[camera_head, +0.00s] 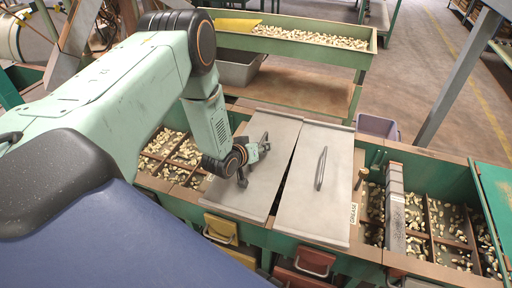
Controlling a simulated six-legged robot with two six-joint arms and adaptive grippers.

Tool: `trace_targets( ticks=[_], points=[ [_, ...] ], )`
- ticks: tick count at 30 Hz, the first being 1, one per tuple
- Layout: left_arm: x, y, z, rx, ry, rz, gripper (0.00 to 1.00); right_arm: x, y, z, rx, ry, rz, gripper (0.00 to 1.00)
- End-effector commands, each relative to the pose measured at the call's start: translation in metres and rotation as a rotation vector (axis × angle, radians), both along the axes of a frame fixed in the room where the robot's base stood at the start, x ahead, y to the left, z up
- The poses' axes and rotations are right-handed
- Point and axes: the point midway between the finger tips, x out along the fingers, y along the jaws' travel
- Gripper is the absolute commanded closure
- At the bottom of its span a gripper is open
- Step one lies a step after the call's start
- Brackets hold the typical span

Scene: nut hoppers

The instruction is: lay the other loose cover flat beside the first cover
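Two grey metal covers lie side by side over the bench hoppers. The right cover (302,207) has a bar handle (321,168) in its middle. The left cover (250,200) lies beside it, with a narrow dark wedge-shaped gap between them that widens toward the front. My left gripper (256,163) is low over the left cover, at its handle (265,139). Its fingers look spread apart, and part of the handle is hidden behind them. I cannot tell whether the fingers touch the handle. My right gripper is not in view.
Divided hoppers of nuts are open at the left (183,155) and right (440,225). A grey block (394,215) and a wooden-handled tool (361,177) stand right of the covers. A lilac bin (378,126) is behind. A nut trough (310,38) stands further back.

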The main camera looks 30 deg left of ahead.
Motion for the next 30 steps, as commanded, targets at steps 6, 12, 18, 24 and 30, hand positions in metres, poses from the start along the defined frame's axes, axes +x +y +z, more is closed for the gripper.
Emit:
trace_targets(
  ticks=[6,12,18,24,30],
  points=[
    [-0.019,0.000,0.013,-0.003,-0.002,0.003,0.66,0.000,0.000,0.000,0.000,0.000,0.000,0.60],
    [-0.049,-0.001,0.029,-0.004,-0.004,0.004,0.66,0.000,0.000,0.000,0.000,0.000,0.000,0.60],
    [-0.078,-0.003,0.046,-0.004,-0.004,0.004,0.66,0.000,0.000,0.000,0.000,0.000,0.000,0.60],
    [-0.097,-0.003,0.056,-0.002,-0.005,0.004,0.66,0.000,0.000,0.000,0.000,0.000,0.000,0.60],
    [-0.102,-0.005,0.059,-0.001,-0.005,0.000,0.66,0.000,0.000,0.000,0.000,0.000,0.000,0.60]
  ],
)
